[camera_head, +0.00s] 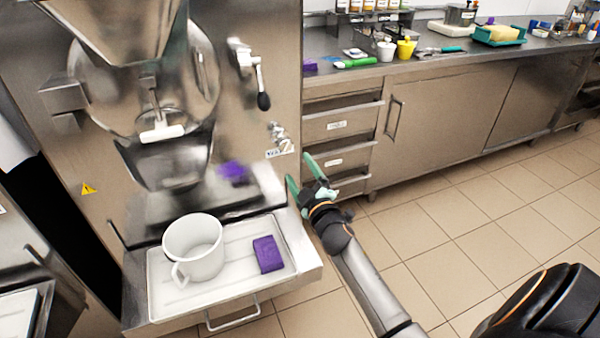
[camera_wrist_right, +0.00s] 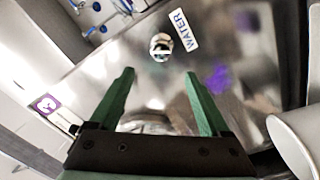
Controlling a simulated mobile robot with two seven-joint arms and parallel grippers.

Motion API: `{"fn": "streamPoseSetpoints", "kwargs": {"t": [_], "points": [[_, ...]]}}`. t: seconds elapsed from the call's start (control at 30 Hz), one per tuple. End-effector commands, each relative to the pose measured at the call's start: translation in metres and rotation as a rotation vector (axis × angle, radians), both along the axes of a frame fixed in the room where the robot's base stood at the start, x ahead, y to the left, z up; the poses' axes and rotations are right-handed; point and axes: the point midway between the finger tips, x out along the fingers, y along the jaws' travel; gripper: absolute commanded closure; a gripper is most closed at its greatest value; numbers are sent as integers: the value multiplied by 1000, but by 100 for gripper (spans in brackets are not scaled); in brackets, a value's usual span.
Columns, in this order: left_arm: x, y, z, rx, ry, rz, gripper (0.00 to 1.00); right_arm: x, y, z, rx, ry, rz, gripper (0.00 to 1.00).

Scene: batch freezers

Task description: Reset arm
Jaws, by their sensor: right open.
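My right gripper (camera_head: 305,175) has green fingers and stands open beside the right side of the batch freezer (camera_head: 275,90), above the floor. In the right wrist view the two green fingers (camera_wrist_right: 158,95) are spread apart with nothing between them. Beyond them is a steel panel with a round fitting (camera_wrist_right: 160,46) and a "WATER" label (camera_wrist_right: 184,30). My right arm (camera_head: 365,285) reaches in from the lower right. My left gripper is not in view.
A white tray (camera_head: 165,308) below the freezer outlet holds a white pitcher (camera_head: 205,262) and a purple block (camera_head: 268,254). A steel counter (camera_head: 440,65) with drawers stands behind, with several items on top. The tiled floor (camera_head: 450,235) at right is clear.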

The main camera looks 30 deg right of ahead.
Motion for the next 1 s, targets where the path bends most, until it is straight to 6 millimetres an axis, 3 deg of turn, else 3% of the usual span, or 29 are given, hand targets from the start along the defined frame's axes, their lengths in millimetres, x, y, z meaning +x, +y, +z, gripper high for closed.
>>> {"fn": "streamPoseSetpoints", "kwargs": {"t": [0.47,0.63,0.77,1.0], "points": [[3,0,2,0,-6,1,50,0,0,0,1,0,0,19],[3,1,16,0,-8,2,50,-15,13,-12,66,48,21,19],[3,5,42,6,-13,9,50,-58,46,-43,233,171,62,19],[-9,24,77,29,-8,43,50,-188,133,-98,661,496,98,19]]}}
